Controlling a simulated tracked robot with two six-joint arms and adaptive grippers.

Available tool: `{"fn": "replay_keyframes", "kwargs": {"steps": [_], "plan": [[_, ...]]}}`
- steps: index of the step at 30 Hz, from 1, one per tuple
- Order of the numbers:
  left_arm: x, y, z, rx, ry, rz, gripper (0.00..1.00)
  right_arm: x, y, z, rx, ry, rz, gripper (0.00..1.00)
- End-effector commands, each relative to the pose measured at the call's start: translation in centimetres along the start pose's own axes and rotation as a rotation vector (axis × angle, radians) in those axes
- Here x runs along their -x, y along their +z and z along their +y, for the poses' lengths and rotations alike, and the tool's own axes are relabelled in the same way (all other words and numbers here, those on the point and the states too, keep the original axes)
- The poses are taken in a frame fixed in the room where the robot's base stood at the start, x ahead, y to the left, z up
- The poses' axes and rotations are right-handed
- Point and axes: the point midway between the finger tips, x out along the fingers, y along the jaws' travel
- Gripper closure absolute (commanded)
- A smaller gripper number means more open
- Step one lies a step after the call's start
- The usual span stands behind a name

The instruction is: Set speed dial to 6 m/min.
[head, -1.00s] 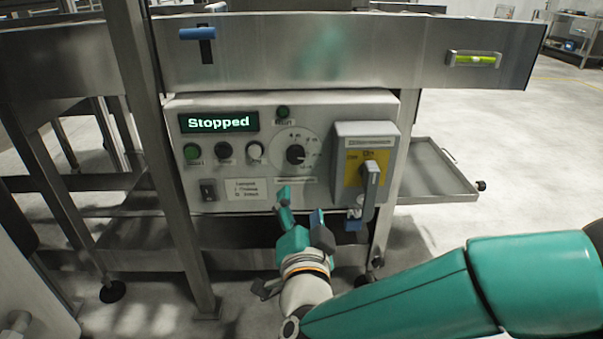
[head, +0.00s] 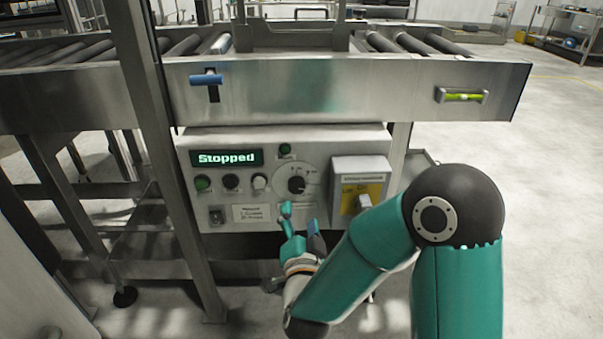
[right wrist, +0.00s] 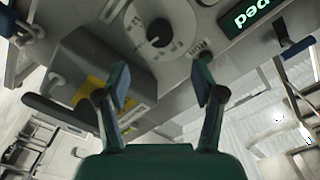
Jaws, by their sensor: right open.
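The speed dial is a round black knob (head: 296,184) on a pale scale plate, on the grey control panel (head: 240,217). The scale marks are too small to read. The dial also shows in the right wrist view (right wrist: 159,33), ahead of the fingers. My right gripper (head: 300,215) is just below the dial in the head view. In the right wrist view its two fingers (right wrist: 163,88) are apart with nothing between them, and the dial lies beyond them, not touched. The green display (head: 227,158) reads "Stopped". My left gripper is not in view.
A grey switch box (head: 358,180) with a yellow plate and a rotary handle stands out right of the dial. Several buttons (head: 231,182) sit left of it. A steel conveyor beam (head: 330,90) runs above the panel. A steel post (head: 160,160) stands left.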

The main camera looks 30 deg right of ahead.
Motion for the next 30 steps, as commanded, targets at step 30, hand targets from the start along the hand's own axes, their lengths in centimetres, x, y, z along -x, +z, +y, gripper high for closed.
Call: {"fn": "replay_keyframes", "kwargs": {"steps": [30], "plan": [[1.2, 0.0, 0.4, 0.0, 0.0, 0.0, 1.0, -10.2, 0.0, 0.1, 0.0, 0.0, 0.001, 0.39]]}}
